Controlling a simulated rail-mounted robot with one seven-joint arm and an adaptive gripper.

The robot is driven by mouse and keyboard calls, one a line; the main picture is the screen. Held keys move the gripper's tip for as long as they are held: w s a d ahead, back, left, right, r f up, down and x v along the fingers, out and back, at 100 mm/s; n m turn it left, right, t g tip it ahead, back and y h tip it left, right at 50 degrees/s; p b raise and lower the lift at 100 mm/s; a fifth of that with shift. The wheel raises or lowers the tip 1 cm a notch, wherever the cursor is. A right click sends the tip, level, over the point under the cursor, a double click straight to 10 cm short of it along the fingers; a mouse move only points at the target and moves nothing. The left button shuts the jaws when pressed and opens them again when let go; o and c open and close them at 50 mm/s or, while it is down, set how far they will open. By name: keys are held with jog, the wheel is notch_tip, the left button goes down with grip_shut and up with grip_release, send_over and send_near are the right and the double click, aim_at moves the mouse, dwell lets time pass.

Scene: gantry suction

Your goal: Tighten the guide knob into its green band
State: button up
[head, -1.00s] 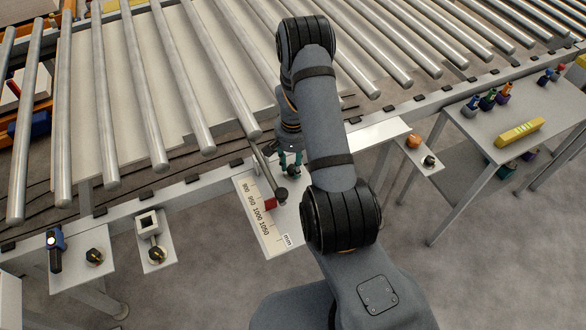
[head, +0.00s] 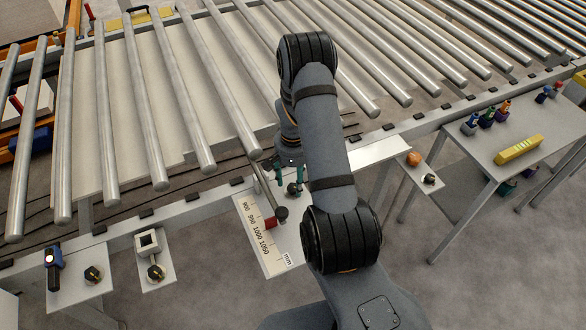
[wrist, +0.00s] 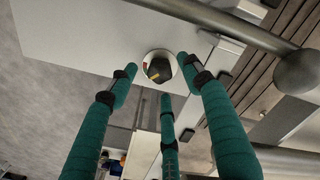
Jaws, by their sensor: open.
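The guide knob (wrist: 160,70) shows in the wrist view as a dark knob with a yellow mark, on a round pale dial with a small red-orange patch at its left. I cannot make out a green band on it. In the head view the dark knob (head: 294,188) sits on the pale plate beside the conveyor, partly hidden by my fingers. My gripper (head: 290,176) has teal fingers, spread open and empty. In the wrist view the fingertips (wrist: 160,88) of my gripper stand around the near side of the knob; contact cannot be told.
A rod with a dark ball end (head: 281,213) and a red pointer (head: 270,224) lies close left of the knob, over a millimetre scale (head: 263,240). The roller conveyor (head: 150,110) runs behind. Other knobs (head: 93,274) stand on side plates. A table (head: 500,140) stands at right.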

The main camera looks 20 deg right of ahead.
aim_at(293, 187)
notch_tip(293, 187, up, 10)
dwell(0.3)
jog(key=shift+r, duration=0.1)
